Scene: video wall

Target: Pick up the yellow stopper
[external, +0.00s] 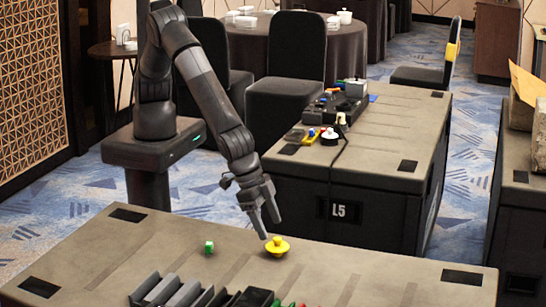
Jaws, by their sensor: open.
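The yellow stopper (277,247) sits upright on the front grey-brown case top (330,267), near its back edge. It has a wide round base and a small knob on top. My gripper (268,232) points down just above and slightly left of the stopper, with its fingers apart. The fingertips come close to the knob. I cannot tell whether they touch it. Nothing shows between the fingers.
A dark slotted rack (190,293) stands at the front edge. Another case (385,140) with electronics (345,103) stands behind. The front case is clear right of the stopper.

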